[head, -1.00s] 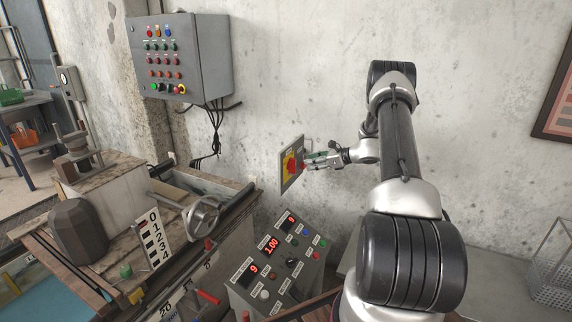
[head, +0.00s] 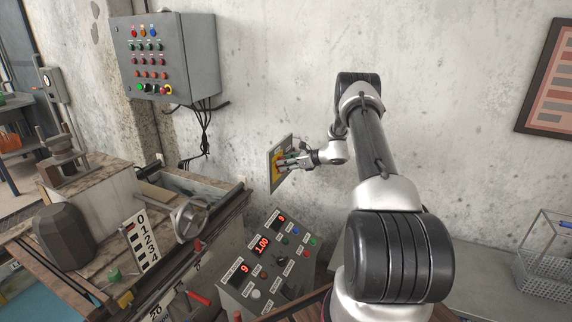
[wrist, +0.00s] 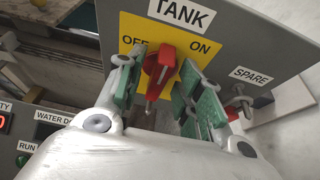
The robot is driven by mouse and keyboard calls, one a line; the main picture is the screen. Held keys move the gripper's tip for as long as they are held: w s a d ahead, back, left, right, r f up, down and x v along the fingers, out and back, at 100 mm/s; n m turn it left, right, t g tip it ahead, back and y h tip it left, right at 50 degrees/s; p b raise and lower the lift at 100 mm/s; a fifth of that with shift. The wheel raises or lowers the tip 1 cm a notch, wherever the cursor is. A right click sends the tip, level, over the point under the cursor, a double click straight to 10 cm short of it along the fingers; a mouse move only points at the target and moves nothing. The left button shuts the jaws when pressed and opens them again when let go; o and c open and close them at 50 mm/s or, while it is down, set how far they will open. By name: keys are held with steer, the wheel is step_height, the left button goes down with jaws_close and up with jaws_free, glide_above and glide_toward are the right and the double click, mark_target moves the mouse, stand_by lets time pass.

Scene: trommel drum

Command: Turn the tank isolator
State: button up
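The tank isolator is a red handle (wrist: 160,72) on a yellow plate (wrist: 188,68) marked OFF at left and ON at right, under a TANK label. In the wrist view the handle stands near upright, between the two words. My gripper (wrist: 158,95) is open, with a green-padded finger on either side of the handle. Gaps show between the pads and the handle, so I see no firm grip. In the head view my gripper (head: 286,163) is at the grey isolator board (head: 287,144) on the wall and hides much of the handle.
A sloped control console (head: 262,260) stands below the isolator. A grey button cabinet (head: 172,58) hangs at upper left.

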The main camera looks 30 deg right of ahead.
jaws_close()
steer(key=n+t+h, duration=0.1)
steer(key=n+t, duration=0.1)
steer(key=n, duration=0.2)
steer(key=f+n+t+h, duration=0.1)
steer(key=n+t, duration=0.1)
steer(key=n, duration=0.2)
steer(key=s+a+n+t+h, duration=0.1)
steer(key=n+t, duration=0.1)
steer(key=n, duration=0.3)
steer(key=shift+a+f+t, duration=0.1)
steer(key=shift+f+t, duration=0.2)
stand_by(0.5)
steer(key=shift+n, duration=0.3)
